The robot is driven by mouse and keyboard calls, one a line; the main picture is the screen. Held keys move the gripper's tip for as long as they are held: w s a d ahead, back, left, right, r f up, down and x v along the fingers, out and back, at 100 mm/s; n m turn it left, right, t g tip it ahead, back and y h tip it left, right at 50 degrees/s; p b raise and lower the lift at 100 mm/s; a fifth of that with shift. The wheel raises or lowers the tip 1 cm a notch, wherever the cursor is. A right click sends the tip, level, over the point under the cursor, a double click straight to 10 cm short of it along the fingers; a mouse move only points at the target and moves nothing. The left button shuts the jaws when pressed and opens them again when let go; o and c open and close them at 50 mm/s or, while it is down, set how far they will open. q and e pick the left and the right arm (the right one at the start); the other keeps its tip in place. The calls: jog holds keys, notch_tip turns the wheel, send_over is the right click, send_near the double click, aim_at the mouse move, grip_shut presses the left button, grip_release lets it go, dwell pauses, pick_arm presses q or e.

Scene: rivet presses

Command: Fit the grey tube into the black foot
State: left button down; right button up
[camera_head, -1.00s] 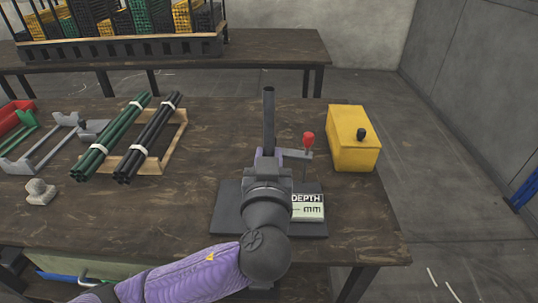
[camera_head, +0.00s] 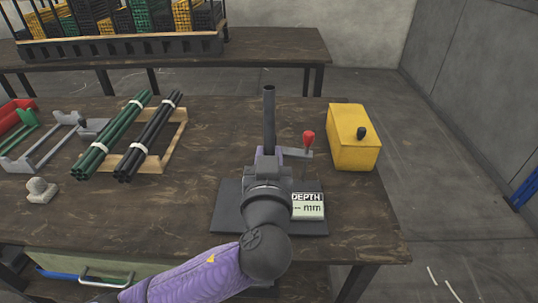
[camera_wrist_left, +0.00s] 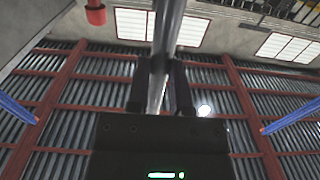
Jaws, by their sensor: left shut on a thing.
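The grey tube (camera_head: 269,118) stands nearly upright over the press, its open top end pointing up. My left gripper (camera_wrist_left: 160,78) is shut on the tube, with one finger on each side of it in the left wrist view. In the head view my left gripper (camera_head: 267,158) is mostly covered by my own wrist. The tube's lower end is hidden behind my wrist and arm. I cannot make out the black foot; the area under the tube is covered. My right gripper is not in view.
A dark press base plate (camera_head: 228,208) carries a depth display (camera_head: 308,206) reading "-- mm". A red-knobbed lever (camera_head: 309,140) stands right of the tube, with a yellow box (camera_head: 353,138) beyond. Green tubes (camera_head: 112,135) and black tubes (camera_head: 150,135) lie bundled at left.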

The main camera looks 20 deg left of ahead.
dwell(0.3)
pick_arm(q)
jog(key=shift+f, duration=0.3)
jog(key=shift+f+b, duration=0.45)
jog(key=shift+b, duration=0.15)
jog(key=shift+f, duration=0.1)
jog(key=shift+f+b, duration=0.65)
jog(key=shift+f, duration=0.05)
jog(key=shift+f+b, duration=0.3)
jog(key=c, duration=0.6)
grip_release()
jog(key=shift+o, duration=0.8)
